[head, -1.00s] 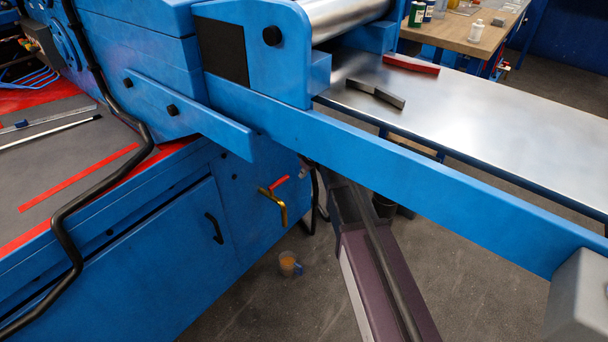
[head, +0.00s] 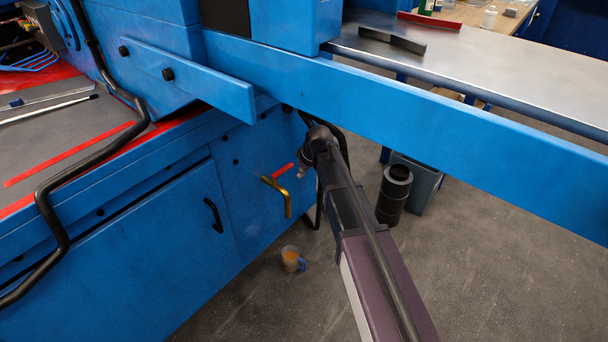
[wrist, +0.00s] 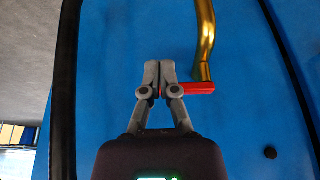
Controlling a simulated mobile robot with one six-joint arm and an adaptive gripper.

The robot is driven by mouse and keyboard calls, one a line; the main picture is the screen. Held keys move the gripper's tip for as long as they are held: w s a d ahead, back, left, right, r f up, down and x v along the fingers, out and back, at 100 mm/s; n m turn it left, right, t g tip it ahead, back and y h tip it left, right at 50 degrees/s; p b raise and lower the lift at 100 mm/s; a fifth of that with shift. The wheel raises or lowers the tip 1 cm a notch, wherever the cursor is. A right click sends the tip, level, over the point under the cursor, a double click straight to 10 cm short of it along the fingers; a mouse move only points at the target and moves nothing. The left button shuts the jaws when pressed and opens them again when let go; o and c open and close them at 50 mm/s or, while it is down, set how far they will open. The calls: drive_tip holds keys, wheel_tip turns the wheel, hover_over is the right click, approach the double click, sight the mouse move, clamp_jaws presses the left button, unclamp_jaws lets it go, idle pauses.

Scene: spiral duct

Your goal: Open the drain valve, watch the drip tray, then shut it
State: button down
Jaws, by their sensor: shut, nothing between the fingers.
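The drain valve is a brass pipe (head: 277,190) with a red lever (head: 283,171) on the blue cabinet side. In the head view the lever slants up to the right and the spout points down. The wrist view shows the brass pipe (wrist: 205,40) and red lever (wrist: 197,87) close up. My gripper (wrist: 159,72) is shut and empty, its fingers beside the lever's free end; I cannot tell whether they touch. In the head view my gripper (head: 302,171) is small beside the lever. A clear cup (head: 291,258) with orange contents stands on the floor below. I see no drip tray.
A long blue beam (head: 420,120) crosses above my arm. A black hose (head: 70,190) runs down the machine at left. A black cylinder (head: 394,195) and a grey bin (head: 424,183) stand right of my arm. The floor at lower right is clear.

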drive_tip(key=shift+w+a, duration=1.4)
drive_tip(key=shift+a, duration=0.1)
drive_tip(key=shift+w+a, duration=0.5)
drive_tip(key=shift+w, duration=0.1)
drive_tip(key=shift+s+d, duration=0.2)
drive_tip(key=shift+d, duration=0.05)
drive_tip(key=p, duration=0.9)
approach(292, 166)
drive_tip(key=s+d+r, duration=0.1)
drive_tip(key=s+d, duration=0.2)
drive_tip(key=s, duration=0.1)
drive_tip(key=shift+w+d+r+p, duration=0.15)
drive_tip(key=shift+w+r+p, duration=0.05)
drive_tip(key=shift+p, duration=0.15)
